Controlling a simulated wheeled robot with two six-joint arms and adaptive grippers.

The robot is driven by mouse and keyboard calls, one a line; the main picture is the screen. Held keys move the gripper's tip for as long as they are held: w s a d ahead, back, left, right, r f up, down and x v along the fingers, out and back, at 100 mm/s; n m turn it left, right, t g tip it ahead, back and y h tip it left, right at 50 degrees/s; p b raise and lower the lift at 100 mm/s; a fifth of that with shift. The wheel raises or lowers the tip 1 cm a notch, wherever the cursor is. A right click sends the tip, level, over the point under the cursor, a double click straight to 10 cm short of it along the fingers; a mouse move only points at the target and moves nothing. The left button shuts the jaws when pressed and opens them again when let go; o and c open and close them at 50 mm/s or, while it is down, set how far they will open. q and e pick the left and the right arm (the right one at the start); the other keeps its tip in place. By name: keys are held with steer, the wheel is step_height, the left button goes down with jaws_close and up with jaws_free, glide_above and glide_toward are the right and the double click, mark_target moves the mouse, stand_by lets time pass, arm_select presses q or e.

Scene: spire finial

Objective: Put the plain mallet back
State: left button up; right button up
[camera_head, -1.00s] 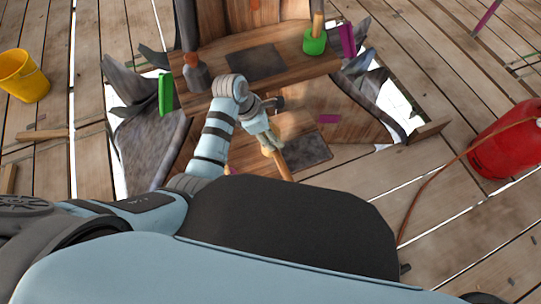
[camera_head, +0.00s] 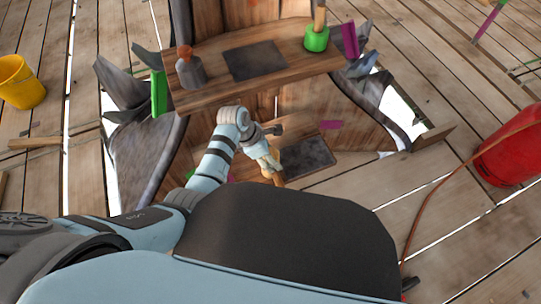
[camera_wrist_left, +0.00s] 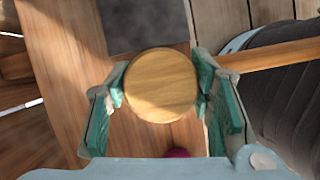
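The plain mallet is pale wood. In the left wrist view its round end (camera_wrist_left: 160,85) lies between the fingers of my left gripper (camera_wrist_left: 162,92), which touch its sides. A wooden handle (camera_wrist_left: 275,55) runs off to the right behind one finger. In the head view my left gripper (camera_head: 272,162) is over the lower wooden board, just left of a dark square patch (camera_head: 307,157). The mallet there is a small tan piece (camera_head: 278,181) below the fingers, mostly hidden by my own body. The dark patch also shows in the left wrist view (camera_wrist_left: 145,22). My right gripper is not in view.
An upper wooden shelf (camera_head: 215,88) has another dark patch (camera_head: 255,61), a green-headed mallet (camera_head: 316,40) and a grey tool with an orange top (camera_head: 189,70). Green (camera_head: 159,93) and magenta (camera_head: 350,41) strips flank it. A yellow bucket (camera_head: 20,82) and red cylinder (camera_head: 508,155) stand apart.

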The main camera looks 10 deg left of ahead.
arm_select(q)
steer(key=o, duration=0.3)
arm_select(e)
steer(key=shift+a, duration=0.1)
arm_select(q)
steer(key=shift+r, duration=0.1)
steer(key=p+v, duration=0.4)
steer(key=v, duration=0.3)
steer(key=shift+w+d+p, duration=0.1)
steer(key=shift+d+p, duration=0.05)
steer(key=shift+p, duration=0.15)
steer(key=shift+r, duration=0.3)
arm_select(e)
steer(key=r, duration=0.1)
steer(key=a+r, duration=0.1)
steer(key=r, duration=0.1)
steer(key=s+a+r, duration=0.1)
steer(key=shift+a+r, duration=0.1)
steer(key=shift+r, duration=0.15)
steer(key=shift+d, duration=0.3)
arm_select(q)
steer(key=shift+s+f, duration=0.1)
steer(key=shift+s, duration=0.1)
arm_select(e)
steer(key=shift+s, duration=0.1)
